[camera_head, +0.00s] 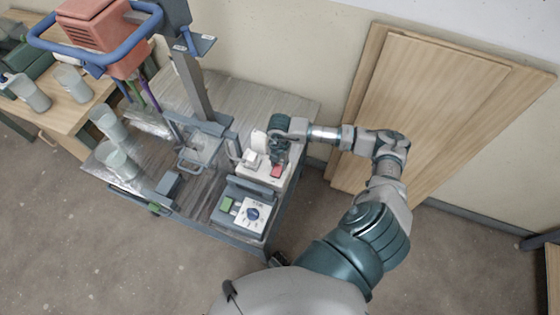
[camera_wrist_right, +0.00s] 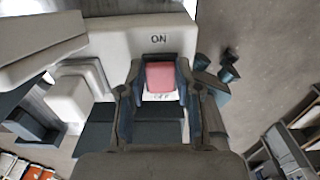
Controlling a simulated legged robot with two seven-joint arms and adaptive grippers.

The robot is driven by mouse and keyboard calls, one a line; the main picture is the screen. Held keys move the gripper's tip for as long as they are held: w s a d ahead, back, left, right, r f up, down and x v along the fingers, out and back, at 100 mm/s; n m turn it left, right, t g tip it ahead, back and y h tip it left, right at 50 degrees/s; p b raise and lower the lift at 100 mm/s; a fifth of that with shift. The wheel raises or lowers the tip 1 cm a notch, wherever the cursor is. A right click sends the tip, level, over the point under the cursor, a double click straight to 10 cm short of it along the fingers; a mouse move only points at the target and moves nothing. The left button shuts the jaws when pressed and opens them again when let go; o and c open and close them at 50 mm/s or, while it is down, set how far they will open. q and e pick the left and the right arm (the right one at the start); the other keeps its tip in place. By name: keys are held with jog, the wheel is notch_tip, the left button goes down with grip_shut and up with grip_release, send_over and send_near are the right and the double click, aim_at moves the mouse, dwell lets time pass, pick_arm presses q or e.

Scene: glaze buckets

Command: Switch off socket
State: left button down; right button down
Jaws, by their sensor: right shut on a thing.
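The socket is a white box (camera_head: 262,175) near the right end of the workbench, and its white face (camera_wrist_right: 115,45) fills the top of the right wrist view. A red rocker switch (camera_head: 277,172) sits on it, seen as pink (camera_wrist_right: 160,77) in the wrist view. "ON" is printed above the switch and a partly hidden "OFF" below it. My right gripper (camera_head: 279,158) is at the switch, with one finger on each side of it, shut on it. The wrist view does not show clearly which way the rocker is tilted. My left gripper is out of view.
A control box with a green button (camera_head: 226,204) and a blue dial (camera_head: 252,213) stands in front of the socket. White plug-like pieces (camera_head: 250,159) are beside the switch. A mixer column (camera_head: 190,80) rises to the left. Wooden boards (camera_head: 430,90) lean on the wall.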

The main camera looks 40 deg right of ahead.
aim_at(279, 165)
jog(key=c, duration=0.8)
grip_release()
jog(key=shift+s+a+f, duration=0.1)
jog(key=shift+a+f, duration=0.05)
jog(key=shift+a, duration=0.05)
jog(key=shift+r, duration=0.25)
jog(key=shift+r, duration=0.35)
notch_tip(279, 165, up, 11)
jog(key=shift+w+d, duration=0.15)
jog(key=shift+w, duration=0.05)
jog(key=shift+f, duration=0.1)
